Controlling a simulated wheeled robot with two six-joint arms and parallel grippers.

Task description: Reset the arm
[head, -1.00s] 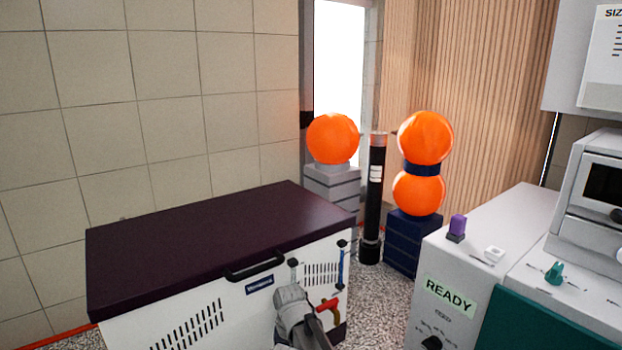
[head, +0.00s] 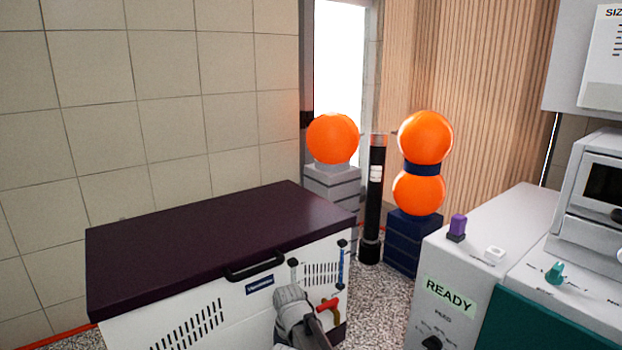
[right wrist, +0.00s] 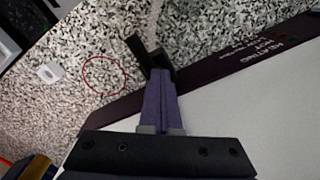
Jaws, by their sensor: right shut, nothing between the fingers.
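In the right wrist view, my right gripper (right wrist: 161,75) shows two purple fingers pressed together, with nothing between them. A dark angular piece shows at their tips; I cannot tell what it belongs to. Behind the fingers are a speckled floor and a pale panel with a dark lettered edge. In the head view, a grey arm link of mine comes up from the bottom edge in front of the white cabinet with the dark lid (head: 200,245). The fingers of that arm cannot be made out there. My left gripper is not in view.
A black lid handle (head: 256,266) sticks out of the cabinet front. A red handle (head: 328,304) is beside the arm. A grey machine (head: 490,240) with a READY label stands at the right. Orange spheres on blocks (head: 333,138) and a black post (head: 373,200) stand behind.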

